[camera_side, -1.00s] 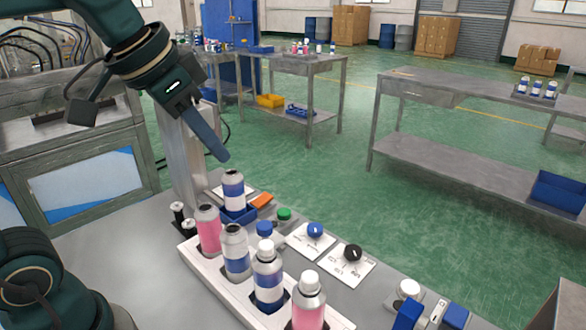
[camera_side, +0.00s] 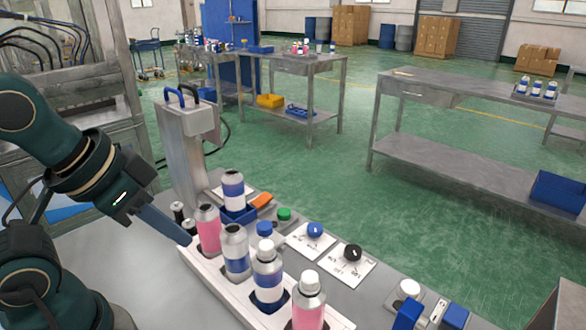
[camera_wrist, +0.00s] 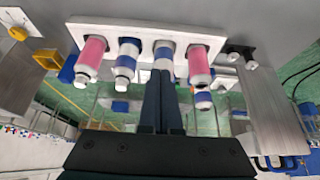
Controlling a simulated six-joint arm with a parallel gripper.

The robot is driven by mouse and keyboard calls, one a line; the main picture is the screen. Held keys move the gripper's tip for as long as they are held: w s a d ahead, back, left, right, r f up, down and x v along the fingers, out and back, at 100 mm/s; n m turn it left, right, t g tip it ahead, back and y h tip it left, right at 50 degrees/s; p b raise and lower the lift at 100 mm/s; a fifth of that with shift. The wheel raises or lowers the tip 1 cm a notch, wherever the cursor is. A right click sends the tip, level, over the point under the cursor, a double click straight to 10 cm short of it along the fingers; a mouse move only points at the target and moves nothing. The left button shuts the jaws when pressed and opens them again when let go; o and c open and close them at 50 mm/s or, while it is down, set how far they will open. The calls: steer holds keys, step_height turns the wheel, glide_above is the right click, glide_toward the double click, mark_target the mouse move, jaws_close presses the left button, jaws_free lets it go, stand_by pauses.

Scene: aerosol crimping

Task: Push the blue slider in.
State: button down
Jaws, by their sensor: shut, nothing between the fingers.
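The blue slider looks to be the blue holder (camera_side: 240,215) at the foot of the grey crimping column (camera_side: 182,160) in the side view. A white-and-blue can (camera_side: 233,188) stands upright in it. How far in the holder sits I cannot tell. My gripper (camera_side: 188,240) is shut and empty, low at the left, in front of the white rack's left end and apart from the holder. In the wrist view my shut fingers (camera_wrist: 163,78) point at the rack and cover part of one can.
The white rack (camera_side: 203,264) holds several pink and blue-white cans between my gripper and the controls. An orange block (camera_side: 261,200), a green button (camera_side: 284,214), a blue knob (camera_side: 315,229) and a black dial (camera_side: 352,252) are to the right. Small dark-and-white posts (camera_side: 179,212) stand close by.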

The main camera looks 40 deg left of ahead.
stand_by(0.4)
steer(key=c, duration=0.9)
jaws_free()
steer(key=o, duration=0.4)
steer(key=shift+s+m, duration=0.1)
steer(key=shift+m, duration=0.3)
steer(key=w+r+m, duration=0.4)
steer(key=m, duration=0.1)
steer(key=m+g, duration=0.6)
steer(key=m, duration=0.1)
glide_above(264, 224)
step_height(264, 224, down, 10)
steer(key=shift+f, duration=0.15)
steer(key=shift+s+f, duration=0.1)
steer(key=shift+f, duration=2.35)
